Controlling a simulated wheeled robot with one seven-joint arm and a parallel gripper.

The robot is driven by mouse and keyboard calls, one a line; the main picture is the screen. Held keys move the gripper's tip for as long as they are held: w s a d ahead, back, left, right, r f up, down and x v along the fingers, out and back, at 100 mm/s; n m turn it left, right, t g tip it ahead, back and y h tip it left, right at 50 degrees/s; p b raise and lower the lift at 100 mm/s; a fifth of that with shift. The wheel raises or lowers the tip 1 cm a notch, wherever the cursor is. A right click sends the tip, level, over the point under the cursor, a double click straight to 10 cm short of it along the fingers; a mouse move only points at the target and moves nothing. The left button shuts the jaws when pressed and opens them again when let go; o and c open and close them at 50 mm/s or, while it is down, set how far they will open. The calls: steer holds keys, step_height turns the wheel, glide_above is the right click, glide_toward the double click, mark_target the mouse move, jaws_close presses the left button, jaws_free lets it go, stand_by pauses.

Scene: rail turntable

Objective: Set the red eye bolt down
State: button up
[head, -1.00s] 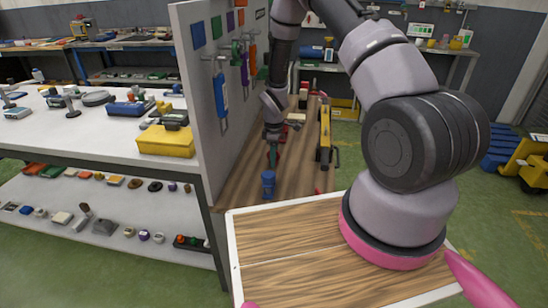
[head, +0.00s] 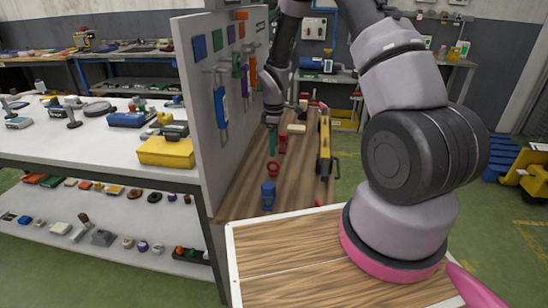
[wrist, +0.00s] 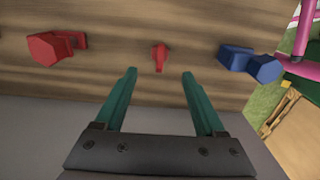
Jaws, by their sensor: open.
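The red eye bolt (head: 272,168) stands on the wooden bench top (head: 240,200) close to the grey panel. It also shows in the wrist view (wrist: 160,57), just beyond the fingertips and centred between them. My gripper (head: 272,150) is above and behind it in the head view. In the wrist view my gripper (wrist: 160,75) has its two green fingers spread, with nothing between them. The bolt appears clear of both fingers.
A blue part (head: 268,195) stands nearer on the bench, and a red part (head: 283,143) stands farther back. A yellow-and-black tool (head: 324,145) lies to the right. The upright grey panel (head: 205,120) with hanging tools closes off the left side.

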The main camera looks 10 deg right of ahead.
steer(key=shift+r, duration=1.05)
steer(key=s+d+r+m+t, duration=0.2)
steer(key=s+r+m, duration=0.2)
steer(key=r, duration=0.9)
steer(key=s+d+r+m+t, duration=0.1)
steer(key=s+d+r+m, duration=0.2)
steer(key=r, duration=1)
steer(key=s+r+m+t+y, duration=0.1)
steer(key=s+r+m+t, duration=0.1)
steer(key=s+r+m, duration=0.3)
steer(key=s+r+m+t+y, duration=0.1)
steer(key=s+r+m, duration=0.4)
steer(key=s, duration=0.9)
steer(key=shift+s+d+r+m+t, duration=0.2)
steer(key=shift+d+r+m+t, duration=0.3)
steer(key=shift+r, duration=0.85)
steer(key=shift+a, duration=0.15)
